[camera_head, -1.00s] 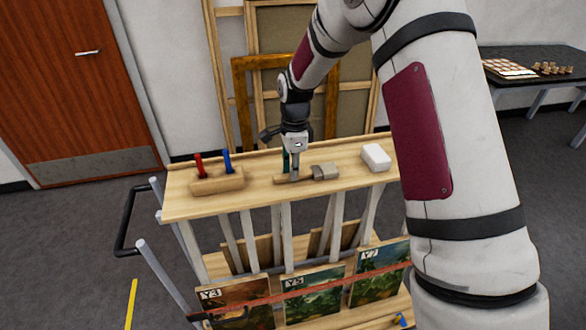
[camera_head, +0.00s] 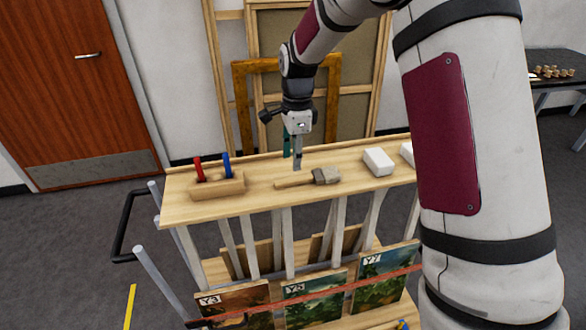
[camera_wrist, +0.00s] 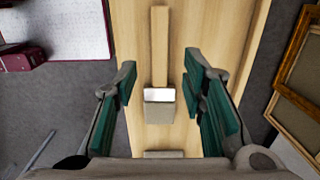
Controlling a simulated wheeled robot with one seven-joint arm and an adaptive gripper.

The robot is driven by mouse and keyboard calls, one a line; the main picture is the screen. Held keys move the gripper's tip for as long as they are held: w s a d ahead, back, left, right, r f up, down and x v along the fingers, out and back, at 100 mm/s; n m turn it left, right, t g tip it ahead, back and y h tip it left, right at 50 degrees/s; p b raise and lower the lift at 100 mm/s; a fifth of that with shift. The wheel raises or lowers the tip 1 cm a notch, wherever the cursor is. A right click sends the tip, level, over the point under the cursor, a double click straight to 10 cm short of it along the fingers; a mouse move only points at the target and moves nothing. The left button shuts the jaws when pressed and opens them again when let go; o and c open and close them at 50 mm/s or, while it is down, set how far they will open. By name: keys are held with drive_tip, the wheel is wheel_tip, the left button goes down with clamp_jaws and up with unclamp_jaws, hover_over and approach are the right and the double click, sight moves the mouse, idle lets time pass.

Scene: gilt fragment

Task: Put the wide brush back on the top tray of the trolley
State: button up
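The wide brush (camera_head: 324,177) lies flat on the wooden top tray (camera_head: 262,200) of the trolley, its handle to the left and its broad grey head to the right. In the wrist view the brush (camera_wrist: 159,110) lies lengthwise between my fingers, handle towards the top. My gripper (camera_head: 293,161) is open and empty, above the tray and the brush handle. In the wrist view its green-padded fingers (camera_wrist: 160,72) are spread wide, apart from the brush on both sides.
A wooden holder (camera_head: 217,187) with a red and a blue tool stands on the tray's left. A white block (camera_head: 378,162) sits right of the brush, with another partly hidden by my arm. Painted panels (camera_head: 313,295) stand below. Frames (camera_head: 342,110) lean on the wall behind.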

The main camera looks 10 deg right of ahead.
drive_tip(key=s+d+r+n+t, duration=0.25)
drive_tip(key=s+r+n, duration=0.55)
drive_tip(key=s+r, duration=0.8)
drive_tip(key=s+d+r+n+t, duration=0.1)
drive_tip(key=s+r+n+t, duration=0.1)
drive_tip(key=s+n, duration=0.8)
drive_tip(key=s+t, duration=0.1)
drive_tip(key=s, duration=0.3)
drive_tip(key=shift+b, duration=0.4)
drive_tip(key=shift+s+d, duration=0.1)
